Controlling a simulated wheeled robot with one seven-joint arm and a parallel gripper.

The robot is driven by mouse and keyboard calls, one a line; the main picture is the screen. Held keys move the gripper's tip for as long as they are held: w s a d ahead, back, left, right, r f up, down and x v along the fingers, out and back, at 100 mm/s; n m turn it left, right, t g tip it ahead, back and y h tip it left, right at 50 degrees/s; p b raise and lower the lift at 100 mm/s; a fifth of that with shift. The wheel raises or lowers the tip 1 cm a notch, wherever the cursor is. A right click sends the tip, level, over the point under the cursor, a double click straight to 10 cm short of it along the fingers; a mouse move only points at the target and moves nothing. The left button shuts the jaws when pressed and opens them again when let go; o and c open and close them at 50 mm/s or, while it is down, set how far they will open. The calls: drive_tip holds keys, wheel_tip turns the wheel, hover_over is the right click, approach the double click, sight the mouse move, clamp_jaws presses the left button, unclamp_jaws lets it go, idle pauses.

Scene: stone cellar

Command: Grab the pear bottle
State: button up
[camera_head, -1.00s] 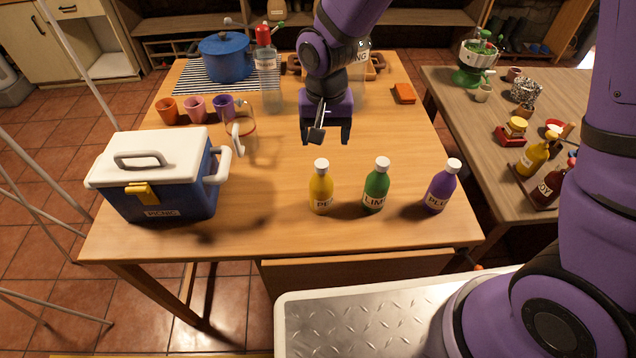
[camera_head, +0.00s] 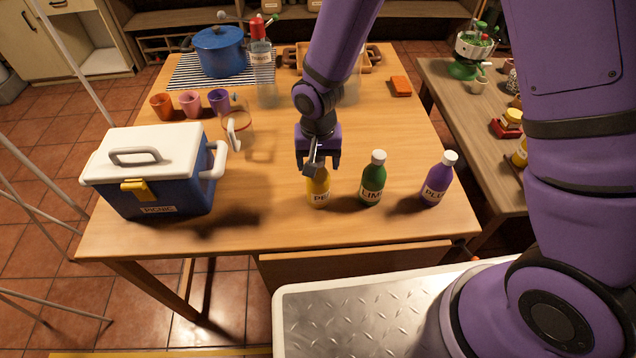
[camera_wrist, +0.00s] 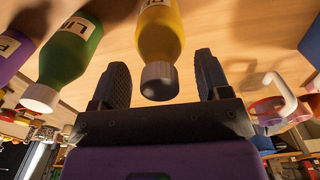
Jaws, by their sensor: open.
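The yellow pear bottle (camera_head: 318,192) stands upright near the front of the wooden table, its white cap hidden behind my gripper in the head view. Its label is partly readable as "PE". My gripper (camera_head: 318,168) is open at the bottle's top. In the wrist view the yellow bottle (camera_wrist: 160,35) and its cap (camera_wrist: 159,82) lie between the two spread fingers of my gripper (camera_wrist: 161,85). Gaps show on both sides, so the fingers appear apart from the bottle.
A green lime bottle (camera_head: 373,180) stands close on the right, a purple plum bottle (camera_head: 438,180) farther right. A blue picnic cooler (camera_head: 155,185) is at the left. A clear pitcher (camera_head: 236,130), cups (camera_head: 190,104) and a blue pot (camera_head: 220,52) stand behind. The table front is clear.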

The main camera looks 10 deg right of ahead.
drive_tip(key=shift+f, duration=0.55)
clamp_jaws()
drive_tip(key=shift+r, duration=0.15)
